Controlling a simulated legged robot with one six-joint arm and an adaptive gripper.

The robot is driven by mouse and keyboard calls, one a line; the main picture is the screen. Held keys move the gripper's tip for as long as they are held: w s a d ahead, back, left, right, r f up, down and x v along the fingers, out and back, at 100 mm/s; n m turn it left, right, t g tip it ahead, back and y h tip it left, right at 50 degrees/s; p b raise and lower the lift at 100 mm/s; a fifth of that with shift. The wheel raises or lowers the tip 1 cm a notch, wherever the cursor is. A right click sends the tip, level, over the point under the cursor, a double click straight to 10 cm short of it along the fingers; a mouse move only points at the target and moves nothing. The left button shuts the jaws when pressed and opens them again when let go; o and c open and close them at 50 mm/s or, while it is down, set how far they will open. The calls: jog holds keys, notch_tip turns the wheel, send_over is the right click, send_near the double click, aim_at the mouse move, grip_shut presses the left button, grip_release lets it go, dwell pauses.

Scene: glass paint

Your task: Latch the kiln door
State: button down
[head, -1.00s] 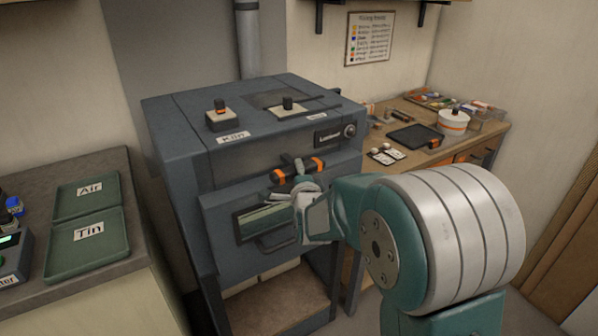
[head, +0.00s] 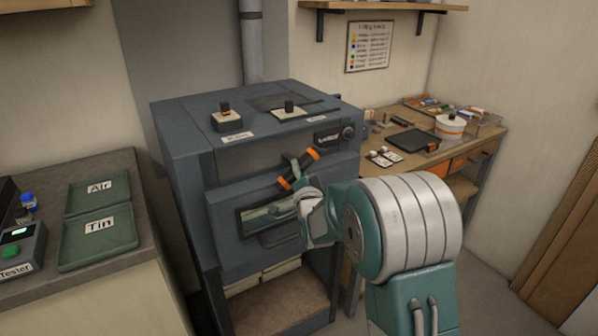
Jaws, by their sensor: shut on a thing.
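The kiln (head: 185,165) is a dark grey cabinet. Its front door (head: 225,215) has a window and a lower bar handle, and it looks upright against the front; I cannot tell whether it is fully flush. The latch handle (head: 299,168), a black bar with orange ends, is above the window and tilts with its right end up. My gripper (head: 297,184) is shut on the latch handle near its lower end. My gripper and wrist hide the right part of the door, and the fingertips are hard to make out.
Switch boxes (head: 227,119) sit on the kiln top. A wooden bench (head: 480,150) with a white pot (head: 450,127) stands at right. A counter (head: 135,180) with green Air (head: 100,208) and Tin (head: 85,257) trays is at left. Floor at the lower right is clear.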

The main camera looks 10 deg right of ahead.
jog(key=n+y, duration=0.1)
jog(key=n, duration=0.1)
jog(key=n+y, duration=0.1)
jog(key=n, duration=0.1)
jog(key=n+y, duration=0.1)
jog(key=n, duration=0.2)
jog(key=shift+f+t, duration=0.35)
jog(key=shift+t, duration=0.05)
jog(key=n+y, duration=0.2)
jog(key=n, duration=0.1)
jog(key=n+y, duration=0.2)
jog(key=n, duration=0.2)
jog(key=shift+n+g, duration=0.3)
jog(key=shift+n, duration=0.4)
jog(key=shift+c, duration=2.2)
grip_release()
jog(key=shift+r, duration=0.15)
